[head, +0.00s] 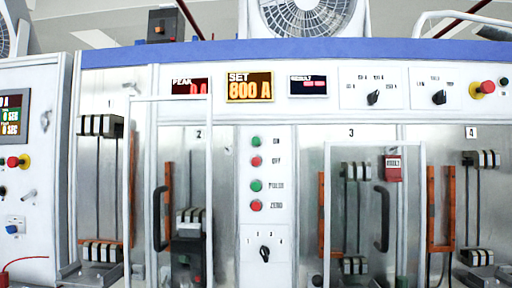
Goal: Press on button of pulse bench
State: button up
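The pulse bench (221,150) fills the head view, a white and metal cabinet with a blue top strip. Its green ON button (256,142) is the top one in a column of buttons on the white centre panel. Below it are a red OFF button (256,161), a green PULSE button (256,186) and a red ZERO button (256,206). The SET display (249,87) reads 800 A, and the PEAK display (186,88) reads 0 A. My gripper is not in view.
A rotary selector (265,253) sits below the buttons. Bay doors with black handles, one at left (160,218) and one at right (382,218), flank the centre panel. A red emergency stop (487,87) is at the upper right. Nothing covers the button column.

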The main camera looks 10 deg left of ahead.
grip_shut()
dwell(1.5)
